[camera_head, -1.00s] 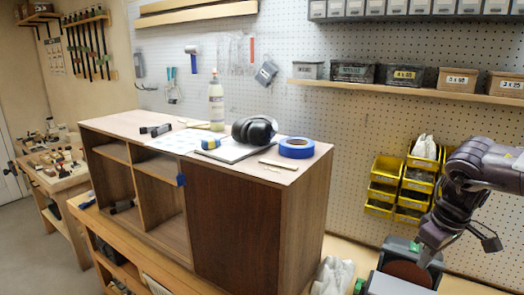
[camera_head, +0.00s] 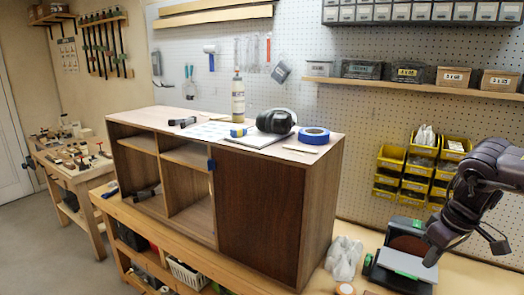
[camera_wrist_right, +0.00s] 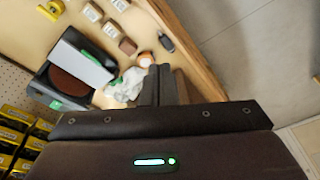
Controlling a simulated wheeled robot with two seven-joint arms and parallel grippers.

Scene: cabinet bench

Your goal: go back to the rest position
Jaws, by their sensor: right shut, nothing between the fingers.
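My right gripper (camera_head: 431,259) hangs at the right edge of the head view, pointing down, on its dark arm. It is shut and empty, above the right end of the bench and in front of the pegboard. In the right wrist view its two dark fingers (camera_wrist_right: 165,86) are together with nothing between them. My left gripper is in neither view.
A wooden cabinet (camera_head: 262,215) stands on the bench (camera_head: 455,279), with headphones (camera_head: 275,121), blue tape (camera_head: 314,135) and a bottle (camera_head: 238,98) on top. A sander (camera_head: 404,254) sits below my right gripper, near white cloth (camera_head: 344,258). Yellow bins (camera_head: 389,172) hang behind.

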